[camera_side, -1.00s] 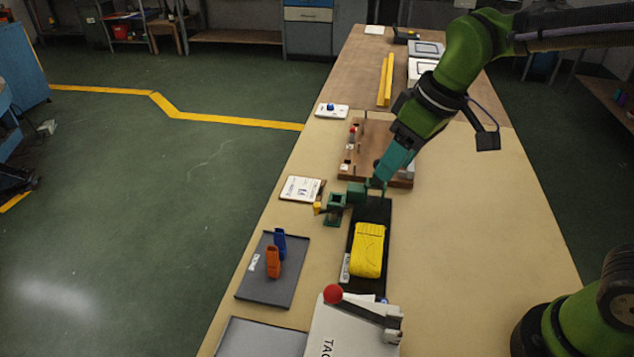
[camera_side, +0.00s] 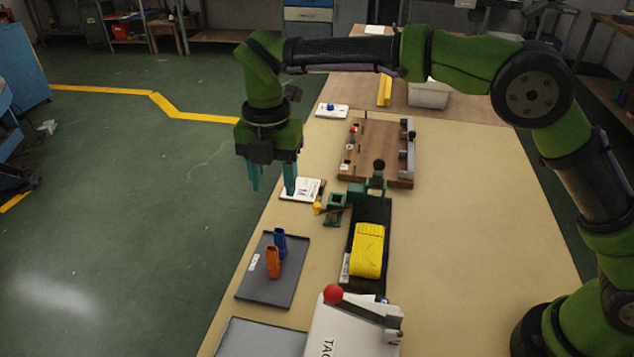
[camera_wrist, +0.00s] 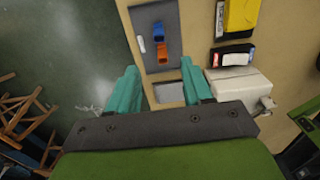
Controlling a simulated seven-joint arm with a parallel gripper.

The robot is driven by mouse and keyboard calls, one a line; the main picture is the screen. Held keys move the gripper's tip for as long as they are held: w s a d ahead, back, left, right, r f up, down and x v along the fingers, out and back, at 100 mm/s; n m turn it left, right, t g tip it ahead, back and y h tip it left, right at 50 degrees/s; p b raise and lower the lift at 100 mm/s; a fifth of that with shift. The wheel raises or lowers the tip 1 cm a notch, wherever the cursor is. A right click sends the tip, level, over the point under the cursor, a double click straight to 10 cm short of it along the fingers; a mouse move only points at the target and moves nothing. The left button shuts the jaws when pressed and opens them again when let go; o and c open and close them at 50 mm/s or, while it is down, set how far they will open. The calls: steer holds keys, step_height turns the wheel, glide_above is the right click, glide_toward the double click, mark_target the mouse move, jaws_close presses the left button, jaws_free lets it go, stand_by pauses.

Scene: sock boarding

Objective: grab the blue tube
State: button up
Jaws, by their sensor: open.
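The blue tube (camera_side: 280,241) stands upright on a dark grey tray (camera_side: 254,289) near the table's left edge. An orange tube (camera_side: 273,262) stands close in front of it on the same tray. My gripper (camera_side: 273,188) is open and empty, with its teal fingers pointing down, above and behind the tray in the side view. In the wrist view, my gripper (camera_wrist: 163,90) shows its two fingers apart. The blue tube (camera_wrist: 158,31) and orange tube (camera_wrist: 162,50) lie beyond the fingertips there, apart from them.
A yellow block (camera_side: 368,251) on a black base stands right of the tray. A white device with a red ball lever (camera_side: 333,294) is at the front. A wooden fixture board (camera_side: 356,165) and small white card (camera_side: 296,188) lie farther back. The table's right side is clear.

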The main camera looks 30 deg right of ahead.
mark_target(279, 230)
step_height(279, 230, down, 16)
steer(key=shift+w+r, duration=0.1)
steer(key=shift+w, duration=0.05)
jaws_close()
stand_by(0.6)
